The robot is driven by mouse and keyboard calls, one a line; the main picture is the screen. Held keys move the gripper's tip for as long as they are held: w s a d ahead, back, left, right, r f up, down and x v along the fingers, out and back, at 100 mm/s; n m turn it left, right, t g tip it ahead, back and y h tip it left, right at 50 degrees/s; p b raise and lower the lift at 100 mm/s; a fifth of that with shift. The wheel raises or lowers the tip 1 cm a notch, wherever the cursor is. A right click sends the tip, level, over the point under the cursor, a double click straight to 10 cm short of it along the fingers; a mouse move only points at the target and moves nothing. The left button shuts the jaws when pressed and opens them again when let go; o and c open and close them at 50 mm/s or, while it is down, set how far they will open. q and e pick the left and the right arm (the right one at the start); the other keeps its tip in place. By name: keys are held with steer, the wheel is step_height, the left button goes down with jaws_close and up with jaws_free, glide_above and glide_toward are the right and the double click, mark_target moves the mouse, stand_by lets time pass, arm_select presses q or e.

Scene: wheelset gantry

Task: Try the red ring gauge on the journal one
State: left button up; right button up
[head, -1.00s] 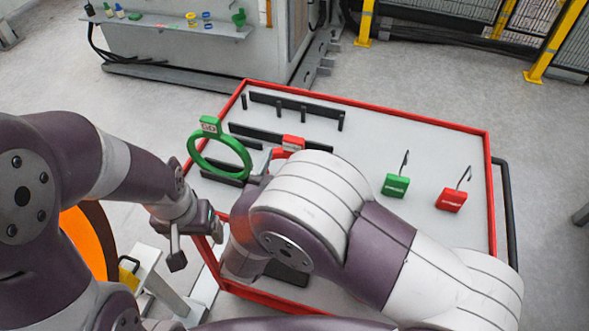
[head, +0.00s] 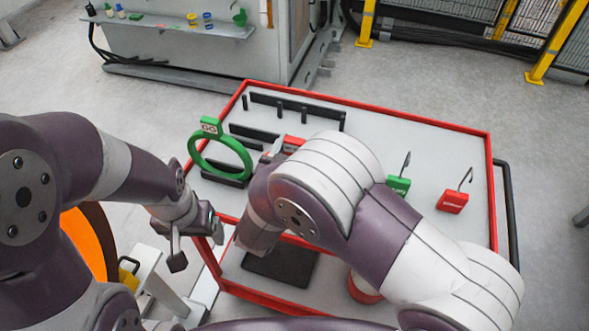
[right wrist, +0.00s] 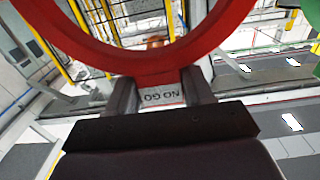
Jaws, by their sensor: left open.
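The red ring gauge (right wrist: 150,62) fills the top of the right wrist view, its block marked "NO GO" (right wrist: 162,96) between my right gripper's fingers (right wrist: 161,90). The fingers look shut on that block, with no clear gap. In the head view only a bit of red (head: 293,143) shows past my right arm, by the rack; whether the ring is clear of its holder is hidden. The green ring gauge (head: 247,158) stands upright to its left. My left gripper (head: 194,243) is open and empty, left of the cart. No journal is clearly visible; an orange wheel (head: 86,245) shows at lower left.
The red-rimmed cart (head: 430,145) carries black racks (head: 297,106), a green tagged block (head: 397,186), a red one (head: 453,201) and a black pad (head: 280,265). A red-edged round thing (head: 364,289) is partly behind my right arm. A white stand (head: 160,285) is beside the wheel.

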steer(key=shift+r+p, duration=3.75)
steer(key=shift+r, duration=0.6)
steer(key=shift+f, duration=0.1)
